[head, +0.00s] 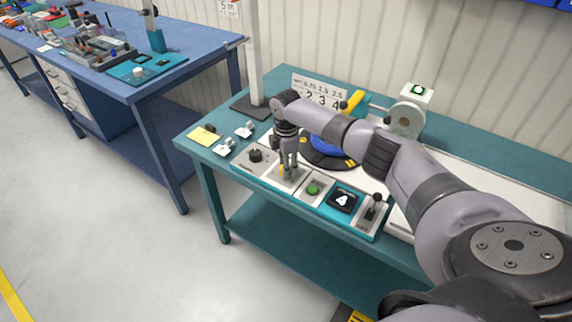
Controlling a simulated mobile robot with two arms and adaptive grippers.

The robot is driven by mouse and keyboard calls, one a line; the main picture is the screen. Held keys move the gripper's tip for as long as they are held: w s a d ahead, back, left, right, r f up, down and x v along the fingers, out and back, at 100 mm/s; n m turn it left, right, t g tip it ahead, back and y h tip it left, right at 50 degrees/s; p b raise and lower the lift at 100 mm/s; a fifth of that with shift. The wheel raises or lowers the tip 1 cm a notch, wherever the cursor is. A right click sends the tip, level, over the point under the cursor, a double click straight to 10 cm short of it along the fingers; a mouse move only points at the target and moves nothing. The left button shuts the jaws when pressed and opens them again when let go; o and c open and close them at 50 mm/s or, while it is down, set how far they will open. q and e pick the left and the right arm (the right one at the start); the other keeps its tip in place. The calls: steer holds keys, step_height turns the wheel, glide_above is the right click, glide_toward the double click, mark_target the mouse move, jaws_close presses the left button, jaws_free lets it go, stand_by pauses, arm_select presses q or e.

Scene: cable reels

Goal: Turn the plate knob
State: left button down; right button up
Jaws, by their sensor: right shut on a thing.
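My right gripper (288,172) points down at a small light plate (273,181) in the row along the front of the teal table. Its fingers are shut on the plate knob, which they almost wholly hide; a bit of yellow shows beside the fingertips. I cannot tell which way the knob points. My left gripper is not in view.
Left of it is a plate with a black knob (255,156). To the right are a green button (313,189), a display reading 4 (342,200) and a black lever (376,200). A black disc with a blue reel (325,149) lies behind, partly under my arm.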

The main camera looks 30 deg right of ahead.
steer(key=m+p, duration=0.3)
steer(key=m, duration=0.1)
steer(key=shift+r+m, duration=0.15)
steer(key=shift+m, duration=0.25)
steer(key=m+p, duration=0.3)
steer(key=m, duration=0.3)
steer(key=m+p, duration=0.2)
steer(key=m, duration=0.4)
steer(key=shift+m, duration=0.4)
steer(key=m+p, duration=0.1)
steer(key=m, duration=0.4)
steer(key=shift+m, duration=0.3)
steer(key=shift+w, duration=0.1)
steer(key=o, duration=1.2)
steer(key=shift+c, duration=0.2)
